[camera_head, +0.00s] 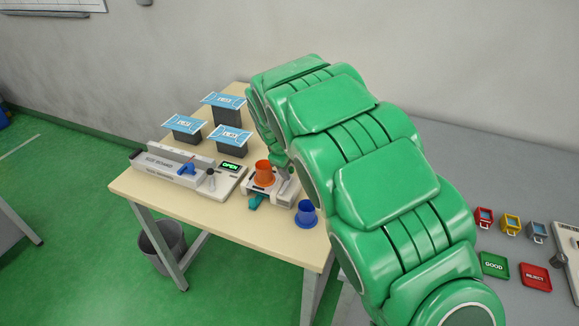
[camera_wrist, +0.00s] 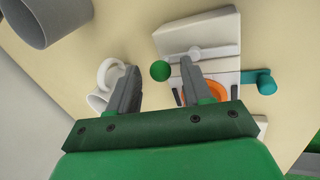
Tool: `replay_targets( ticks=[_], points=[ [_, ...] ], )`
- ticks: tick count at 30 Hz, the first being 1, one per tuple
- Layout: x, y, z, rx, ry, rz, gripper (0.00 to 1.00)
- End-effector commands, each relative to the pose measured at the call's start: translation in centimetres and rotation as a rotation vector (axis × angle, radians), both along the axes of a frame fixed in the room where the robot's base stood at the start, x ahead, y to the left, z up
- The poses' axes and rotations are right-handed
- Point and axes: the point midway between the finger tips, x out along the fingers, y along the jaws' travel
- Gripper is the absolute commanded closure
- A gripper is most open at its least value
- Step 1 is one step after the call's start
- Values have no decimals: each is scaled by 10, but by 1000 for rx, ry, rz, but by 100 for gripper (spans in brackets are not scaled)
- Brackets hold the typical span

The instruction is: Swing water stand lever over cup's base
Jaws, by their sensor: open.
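The water stand (camera_head: 283,201) is a small pale unit on the beige table, beside my gripper. An orange cup (camera_head: 264,173) stands upright on it; in the wrist view its orange rim (camera_wrist: 218,90) is partly hidden by my right finger. A teal lever-like piece (camera_head: 256,201) sticks out at the stand's front, and it also shows in the wrist view (camera_wrist: 266,83). A green ball (camera_wrist: 160,71) appears between my open fingertips, near a pale bar; contact cannot be told. My gripper (camera_wrist: 158,66) is open. In the head view my arm hides most of it.
In the wrist view, a white ring-shaped thing (camera_wrist: 108,74) lies close to my left finger. A grey cylinder (camera_wrist: 40,22) is farther off.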

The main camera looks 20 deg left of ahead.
Motion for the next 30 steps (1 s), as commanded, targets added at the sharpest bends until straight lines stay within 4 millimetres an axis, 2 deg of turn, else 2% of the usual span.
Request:
replay_targets(
  ticks=[2, 9, 12, 22, 30],
  points=[
    [0, 0, 0, 0, 0, 0, 52],
    [0, 0, 0, -1, 0, 0, 89],
    [0, 0, 0, -1, 0, 0, 100],
    [0, -2, 0, -2, 0, -43, 100],
    [1, -7, -1, -2, -1, -208, 100]
  ],
)
